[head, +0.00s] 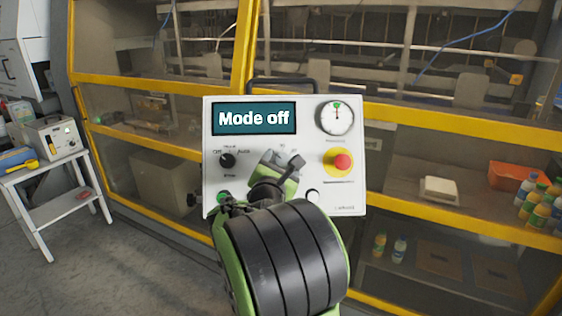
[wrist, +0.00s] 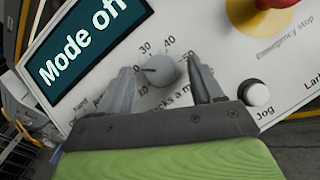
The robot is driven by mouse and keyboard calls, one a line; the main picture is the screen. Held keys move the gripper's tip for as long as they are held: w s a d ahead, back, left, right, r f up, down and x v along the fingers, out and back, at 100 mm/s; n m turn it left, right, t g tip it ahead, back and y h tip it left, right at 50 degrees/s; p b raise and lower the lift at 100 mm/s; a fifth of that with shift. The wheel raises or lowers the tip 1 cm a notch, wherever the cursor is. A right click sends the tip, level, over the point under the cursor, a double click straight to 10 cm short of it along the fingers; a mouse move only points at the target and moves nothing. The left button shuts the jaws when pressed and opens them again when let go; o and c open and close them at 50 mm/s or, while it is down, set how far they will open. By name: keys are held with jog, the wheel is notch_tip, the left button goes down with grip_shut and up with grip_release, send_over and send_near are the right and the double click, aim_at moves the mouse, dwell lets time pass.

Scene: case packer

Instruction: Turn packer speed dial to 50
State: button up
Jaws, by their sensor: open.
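The packer speed dial (wrist: 163,71) is a round grey knob on the white control panel, with printed numbers around it; 10, 30 and 40 can be read. Its dark pointer mark points to the left in the wrist view, between 10 and 30. My gripper (wrist: 161,66) is open, with one finger on each side of the knob and a gap to it visible.
The panel's screen (head: 254,118) reads "Mode off". A red emergency stop (head: 342,161) on yellow and a pressure gauge (head: 337,117) are to the right of it. A mode selector (head: 227,160) is at left. A white jog button (wrist: 257,94) is close to my right finger.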

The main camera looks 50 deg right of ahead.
jog(key=c, duration=1.1)
jog(key=shift+o, duration=0.2)
jog(key=shift+w, duration=0.1)
jog(key=shift+m, duration=0.3)
